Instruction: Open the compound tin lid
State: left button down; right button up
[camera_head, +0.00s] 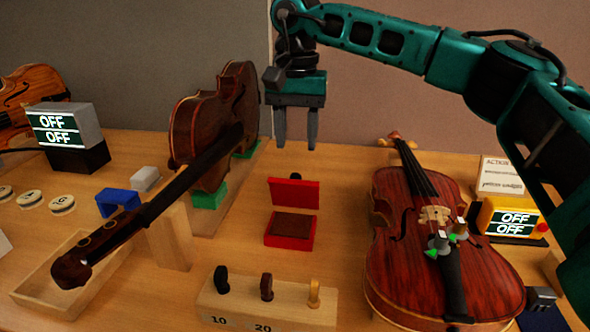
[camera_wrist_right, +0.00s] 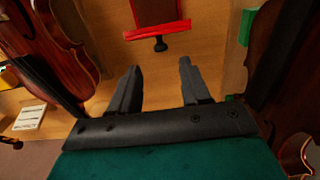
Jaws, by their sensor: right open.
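The compound tin (camera_head: 290,231) is a small red box on the middle of the bench, with a dark brown block or filling inside. Its red lid (camera_head: 293,193) stands raised at the back edge, so the tin is open. A black knob (camera_head: 295,176) shows behind the lid. In the right wrist view the lid (camera_wrist_right: 157,29) shows as a red strip with the knob (camera_wrist_right: 160,45) beside it. My right gripper (camera_head: 298,142) is above and behind the lid, fingers pointing down, open and empty, apart from the tin. My left gripper is not in view.
A dark violin (camera_head: 205,130) on green supports stands left of the tin; a red-brown violin (camera_head: 410,240) lies right. A wooden block (camera_head: 265,305) with several pegs is in front. A wooden tray (camera_head: 40,285) is at front left. OFF displays (camera_head: 65,125) stand at both sides.

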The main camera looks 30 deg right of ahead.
aim_at(295, 191)
notch_tip(295, 191, down, 7)
jog(key=shift+b, duration=0.4)
grip_shut()
dwell(0.5)
